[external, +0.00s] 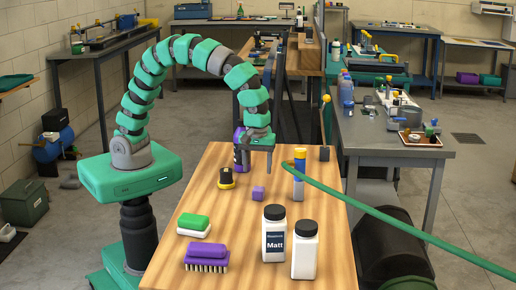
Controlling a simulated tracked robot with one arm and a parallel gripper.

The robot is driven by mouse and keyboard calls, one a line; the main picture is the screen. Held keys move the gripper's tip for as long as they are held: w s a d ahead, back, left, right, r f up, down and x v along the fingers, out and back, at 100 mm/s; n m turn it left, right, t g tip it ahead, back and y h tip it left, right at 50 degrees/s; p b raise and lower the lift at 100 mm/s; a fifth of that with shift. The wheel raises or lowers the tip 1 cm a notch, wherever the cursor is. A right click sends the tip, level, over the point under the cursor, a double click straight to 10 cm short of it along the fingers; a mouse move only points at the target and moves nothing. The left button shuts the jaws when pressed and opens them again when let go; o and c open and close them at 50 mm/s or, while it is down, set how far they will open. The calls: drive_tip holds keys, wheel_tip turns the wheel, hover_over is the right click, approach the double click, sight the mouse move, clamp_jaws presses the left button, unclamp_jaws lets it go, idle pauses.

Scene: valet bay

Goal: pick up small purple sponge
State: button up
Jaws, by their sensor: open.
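A small purple block (258,193), which looks like the small purple sponge, lies on the wooden table near its middle. My gripper (259,165) points down above and slightly behind it in the external view. The fingers are open with nothing between them, and they are apart from the block. A purple brush (206,254) with bristles lies at the table's front left. A green and white sponge (194,224) lies behind the brush.
On the wooden table (215,172) stand a yellow and black item (227,179), a blue and yellow bottle (299,175) and two white bottles with black caps (274,235) (305,250). A green hose (400,228) crosses the right edge.

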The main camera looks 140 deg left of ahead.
sight(259, 189)
drive_tip(key=f+b, duration=0.1)
drive_tip(key=f, duration=0.3)
drive_tip(key=f+b, duration=0.1)
drive_tip(key=f, duration=0.4)
drive_tip(key=shift+w+a+f, duration=0.15)
drive_tip(key=shift+a, duration=0.05)
drive_tip(key=c, duration=1)
drive_tip(key=shift+c, duration=0.3)
